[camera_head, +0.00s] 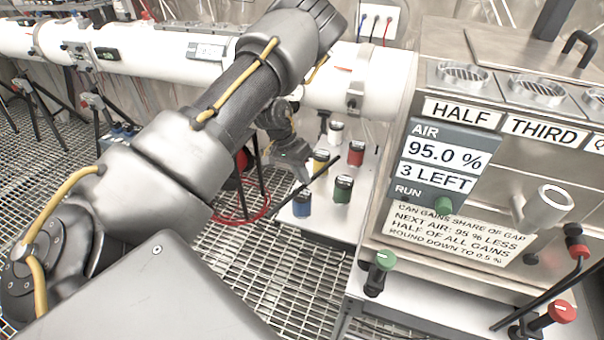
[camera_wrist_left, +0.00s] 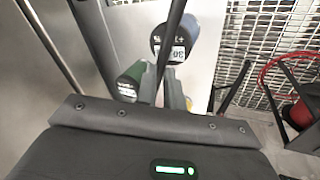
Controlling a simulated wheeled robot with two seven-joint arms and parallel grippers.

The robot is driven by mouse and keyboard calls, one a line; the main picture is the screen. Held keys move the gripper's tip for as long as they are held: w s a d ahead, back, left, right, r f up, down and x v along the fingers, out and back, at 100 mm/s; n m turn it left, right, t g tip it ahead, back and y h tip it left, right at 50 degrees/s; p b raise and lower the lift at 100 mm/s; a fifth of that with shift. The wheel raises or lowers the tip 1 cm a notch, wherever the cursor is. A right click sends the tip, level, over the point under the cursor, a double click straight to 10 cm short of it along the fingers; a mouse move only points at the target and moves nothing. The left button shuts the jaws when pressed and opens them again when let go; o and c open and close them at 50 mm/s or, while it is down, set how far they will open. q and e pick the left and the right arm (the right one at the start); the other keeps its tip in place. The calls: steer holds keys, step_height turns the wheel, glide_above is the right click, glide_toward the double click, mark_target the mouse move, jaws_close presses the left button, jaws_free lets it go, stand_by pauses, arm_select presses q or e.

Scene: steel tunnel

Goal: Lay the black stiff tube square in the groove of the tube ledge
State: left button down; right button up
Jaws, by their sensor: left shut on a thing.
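My left gripper (camera_head: 303,178) is beyond my forearm, low over the steel shelf with the cans, and is shut on a thin black stiff tube. The black stiff tube (camera_head: 325,167) slants from upper right to lower left among the cans in the head view. In the left wrist view the tube (camera_wrist_left: 173,40) runs up from the fingers to the top edge. The fingers are partly hidden behind the wrist housing. I cannot make out the tube ledge or its groove. My right gripper is not in view.
Coloured cans, including a red one (camera_head: 356,153), a green one (camera_head: 342,188) and a blue one (camera_head: 302,203), stand close around the tube on a steel shelf (camera_head: 331,222). A steel cabinet (camera_head: 480,195) with an air display fills the right. A red hose (camera_head: 262,211) lies on the grating.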

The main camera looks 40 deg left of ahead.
arm_select(q)
steer(key=shift+f, duration=0.2)
steer(key=c, duration=1.5)
jaws_free()
steer(key=shift+r, duration=0.2)
